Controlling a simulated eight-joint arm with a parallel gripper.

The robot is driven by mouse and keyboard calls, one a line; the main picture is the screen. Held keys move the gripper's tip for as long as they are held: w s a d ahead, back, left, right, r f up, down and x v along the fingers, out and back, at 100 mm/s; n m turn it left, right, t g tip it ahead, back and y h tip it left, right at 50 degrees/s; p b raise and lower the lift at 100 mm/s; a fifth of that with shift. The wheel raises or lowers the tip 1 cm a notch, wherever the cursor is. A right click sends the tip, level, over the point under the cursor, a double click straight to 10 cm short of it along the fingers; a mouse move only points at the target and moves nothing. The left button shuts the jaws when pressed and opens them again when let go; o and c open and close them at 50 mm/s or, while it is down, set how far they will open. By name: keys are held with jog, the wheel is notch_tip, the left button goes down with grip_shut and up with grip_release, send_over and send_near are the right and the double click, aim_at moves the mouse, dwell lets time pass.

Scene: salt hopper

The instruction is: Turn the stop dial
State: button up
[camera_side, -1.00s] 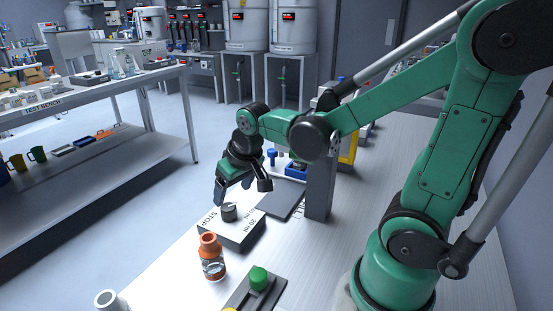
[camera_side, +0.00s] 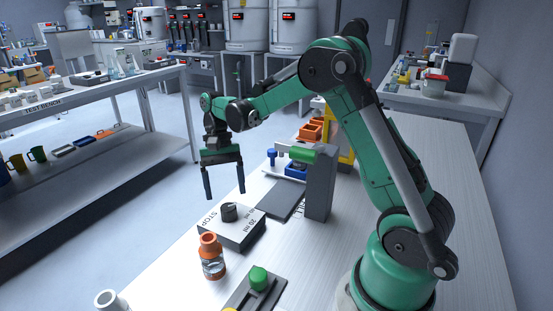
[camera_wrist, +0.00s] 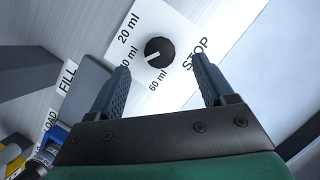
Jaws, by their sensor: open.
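The stop dial (camera_side: 229,212) is a black round knob on a grey box (camera_side: 232,232) lettered STOP and 20 ml. In the wrist view the dial (camera_wrist: 159,51) carries a white mark that points to the lower left, between the 60 ml label and a partly hidden ml label. My gripper (camera_side: 225,195) is open and empty, its fingers pointing down above the box, apart from the dial. In the wrist view my gripper (camera_wrist: 161,62) has its two fingers on either side of the dial in the picture.
An orange-capped bottle (camera_side: 211,257) stands just in front of the box. A green knob (camera_side: 258,278) on a dark slide plate is nearer the front. A grey post (camera_side: 320,185) with a green cylinder, beside a dark plate (camera_side: 282,200), stands to the right.

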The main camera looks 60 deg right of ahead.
aim_at(228, 205)
jog(key=shift+x, duration=2.1)
grip_shut()
